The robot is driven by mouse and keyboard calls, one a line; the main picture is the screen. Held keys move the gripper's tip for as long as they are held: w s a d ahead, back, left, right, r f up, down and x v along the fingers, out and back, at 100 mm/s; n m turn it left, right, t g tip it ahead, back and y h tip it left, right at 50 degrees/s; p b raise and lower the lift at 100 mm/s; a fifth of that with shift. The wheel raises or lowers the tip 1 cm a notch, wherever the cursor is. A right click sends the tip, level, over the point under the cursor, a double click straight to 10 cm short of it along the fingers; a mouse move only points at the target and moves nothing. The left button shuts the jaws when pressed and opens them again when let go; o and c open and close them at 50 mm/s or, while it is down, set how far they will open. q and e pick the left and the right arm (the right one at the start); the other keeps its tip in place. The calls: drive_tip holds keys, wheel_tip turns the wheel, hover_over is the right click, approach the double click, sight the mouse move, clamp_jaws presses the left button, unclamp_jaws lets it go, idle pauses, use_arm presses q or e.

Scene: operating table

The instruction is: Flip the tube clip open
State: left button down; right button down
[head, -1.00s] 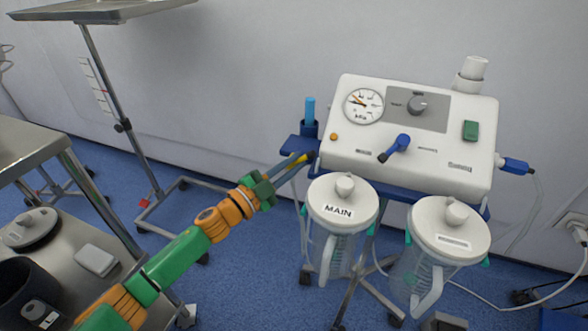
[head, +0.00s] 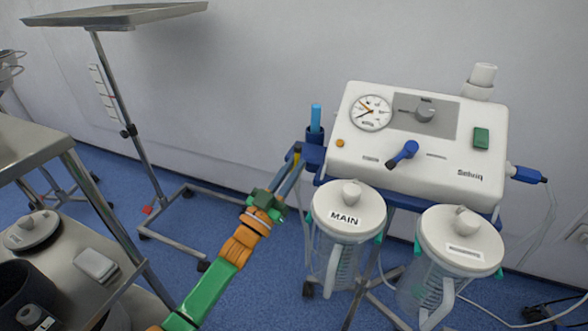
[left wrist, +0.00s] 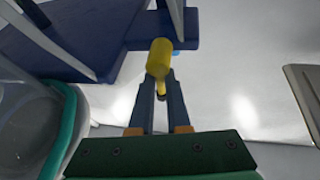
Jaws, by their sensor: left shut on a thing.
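A yellow piece (head: 297,151), which looks like the tube clip's lever, shows at the left side of the white suction unit (head: 420,150), by a blue bracket (head: 313,155). My left gripper (head: 292,165) reaches up to it from below, its dark fingers close together. In the left wrist view the yellow piece (left wrist: 160,57) stands between the fingertips (left wrist: 161,80), with its thin lower end showing between the fingers. The gripper is shut on it. The clip's body and any tube in it cannot be made out. My right gripper is not in view.
The lidded MAIN jar (head: 345,212) hangs just right of my left gripper, with a second jar (head: 460,242) beyond it. A steel cart (head: 95,235) stands at the left. A tray stand (head: 125,130) is behind.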

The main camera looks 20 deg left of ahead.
use_arm(q)
drive_tip(key=shift+a+n+y, duration=0.1)
drive_tip(key=shift+n+y, duration=0.3)
drive_tip(key=shift+n, duration=0.3)
drive_tip(key=c, duration=0.9)
unclamp_jaws()
drive_tip(key=shift+s, duration=0.1)
drive_tip(key=p+v, duration=0.1)
drive_tip(key=v, duration=0.6)
drive_tip(key=shift+f, duration=0.2)
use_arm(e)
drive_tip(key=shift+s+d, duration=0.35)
